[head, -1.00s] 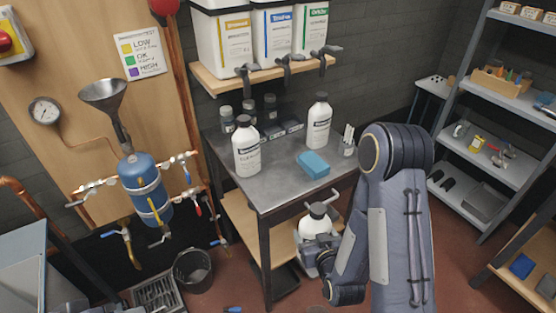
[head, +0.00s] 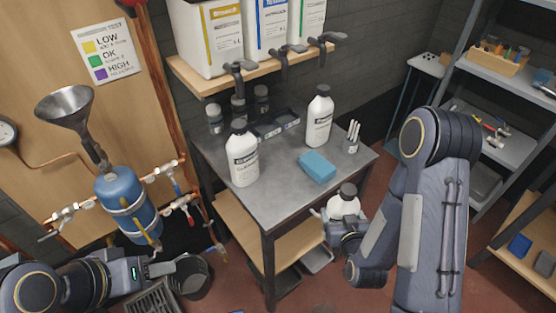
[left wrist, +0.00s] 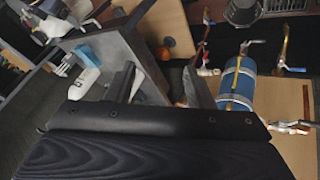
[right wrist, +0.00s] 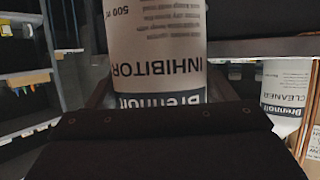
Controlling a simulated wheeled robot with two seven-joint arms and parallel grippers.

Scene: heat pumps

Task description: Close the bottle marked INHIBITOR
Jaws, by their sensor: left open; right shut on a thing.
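The INHIBITOR bottle (right wrist: 155,50) is white with a dark label band and fills the right wrist view, its lettering upside down there. In the head view the bottle (head: 343,205) has a black top and stands in front of the bench's right front corner. My right gripper (head: 335,222) is shut on it. Whether the black top is a cap seated tight cannot be told. My left gripper (head: 182,268) is open and empty at the lower left, well apart from the bottle. Its two fingers (left wrist: 158,88) are spread in the left wrist view.
A metal bench (head: 270,195) carries a white CLEANER bottle (head: 243,160), another white bottle (head: 319,118), a blue sponge (head: 317,167) and small jars. A blue tank (head: 127,205) with valves and a black bucket (head: 190,278) are near my left arm. Shelves stand on the right.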

